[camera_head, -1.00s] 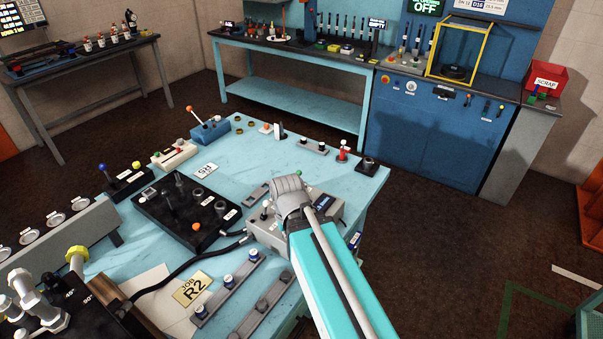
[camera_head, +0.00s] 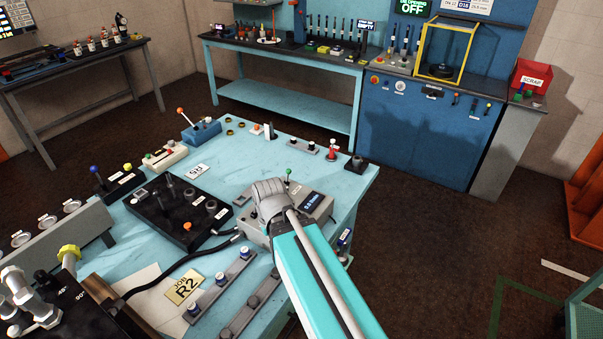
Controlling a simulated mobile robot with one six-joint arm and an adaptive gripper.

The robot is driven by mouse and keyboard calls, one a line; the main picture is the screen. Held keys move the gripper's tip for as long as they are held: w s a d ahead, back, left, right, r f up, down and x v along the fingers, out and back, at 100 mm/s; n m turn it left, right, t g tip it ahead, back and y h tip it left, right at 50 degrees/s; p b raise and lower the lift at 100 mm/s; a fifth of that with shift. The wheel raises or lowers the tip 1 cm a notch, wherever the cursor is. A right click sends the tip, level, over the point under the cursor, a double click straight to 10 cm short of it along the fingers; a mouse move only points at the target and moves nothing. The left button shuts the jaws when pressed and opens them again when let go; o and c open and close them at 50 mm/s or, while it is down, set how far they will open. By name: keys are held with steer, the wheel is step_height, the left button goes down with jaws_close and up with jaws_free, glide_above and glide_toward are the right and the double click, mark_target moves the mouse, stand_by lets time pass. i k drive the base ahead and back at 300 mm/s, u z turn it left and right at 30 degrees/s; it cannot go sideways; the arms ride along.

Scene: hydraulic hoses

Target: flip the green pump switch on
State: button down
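A grey box (camera_head: 318,208) with a small lit display stands near the right edge of the light blue table. A green-tipped lever (camera_head: 289,172) shows just behind my gripper, standing upright. My gripper (camera_head: 268,198) is over the left part of the grey box and covers much of its top. I cannot tell whether it touches the box or a switch on it. Its fingertips are hidden from this view, so I cannot see whether they are open or shut. Whether the green lever is the pump switch cannot be read here.
A black valve block (camera_head: 160,215) with levers lies left of the box, joined by a black hose (camera_head: 185,262). A rail with knobs (camera_head: 220,285) lies in front. A red-topped lever (camera_head: 332,148) stands behind. Bare table (camera_head: 250,150) shows at the back.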

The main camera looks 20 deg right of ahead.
mark_target(288, 171)
steer(key=k, duration=1.45)
steer(key=z, duration=0.65)
steer(key=i, duration=1)
steer(key=u, duration=0.05)
